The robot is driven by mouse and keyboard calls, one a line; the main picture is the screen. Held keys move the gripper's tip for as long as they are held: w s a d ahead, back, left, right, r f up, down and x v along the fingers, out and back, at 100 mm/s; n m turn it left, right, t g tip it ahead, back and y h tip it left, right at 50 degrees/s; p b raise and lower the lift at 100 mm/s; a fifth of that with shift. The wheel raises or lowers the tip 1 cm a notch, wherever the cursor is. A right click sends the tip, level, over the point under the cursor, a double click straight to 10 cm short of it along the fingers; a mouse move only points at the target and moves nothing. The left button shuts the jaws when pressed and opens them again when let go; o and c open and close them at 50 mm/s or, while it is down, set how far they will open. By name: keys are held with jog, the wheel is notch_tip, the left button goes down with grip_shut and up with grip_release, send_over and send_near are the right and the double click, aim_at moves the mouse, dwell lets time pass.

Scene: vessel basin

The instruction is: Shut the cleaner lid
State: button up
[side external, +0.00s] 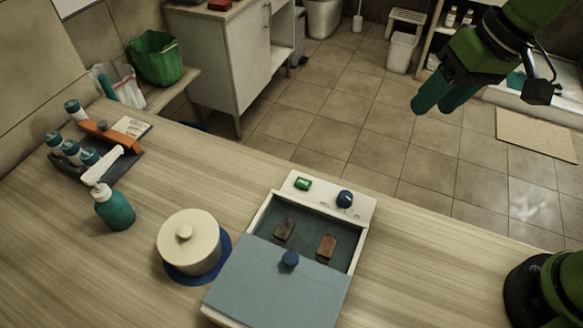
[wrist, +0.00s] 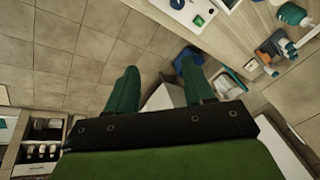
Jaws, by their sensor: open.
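The cleaner (side external: 358,207) is a white box on the wooden counter, with a green display and a dark blue dial on its far panel. Its blue-grey lid (side external: 265,290), with a blue knob (side external: 289,260), covers the near part. The far part of the basin is uncovered, and two brownish pieces (side external: 327,246) show inside. My gripper (side external: 432,98) is open and empty, high up and well to the right of the cleaner. In the wrist view my gripper (wrist: 160,68) has its teal fingers apart, and part of the cleaner (wrist: 184,12) shows at the top edge; its lid is out of frame.
A cream lidded pot (side external: 190,247) on a blue mat stands close left of the cleaner. A teal pump bottle (side external: 115,209) and a rack of bottles (side external: 105,150) are farther left. The counter right of the cleaner is clear. A cabinet (side external: 235,60) stands behind.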

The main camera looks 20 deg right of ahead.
aim_at(291, 260)
jog(key=w+a+f+n+g+h, duration=0.1)
jog(key=a+f+g, duration=0.15)
jog(key=a, duration=0.85)
jog(key=w+a+f+n+g+h, duration=0.1)
jog(key=a+g+h, duration=0.15)
jog(key=a, duration=0.85)
jog(key=shift+s+a+r+m+g, duration=0.9)
jog(key=shift+s+a+r+g, duration=0.25)
jog(key=shift+s+a, duration=0.7)
jog(key=shift+y, duration=0.35)
jog(key=x, duration=1.6)
jog(key=shift+w+a, duration=0.2)
jog(key=shift+a, duration=0.05)
jog(key=shift+c, duration=0.4)
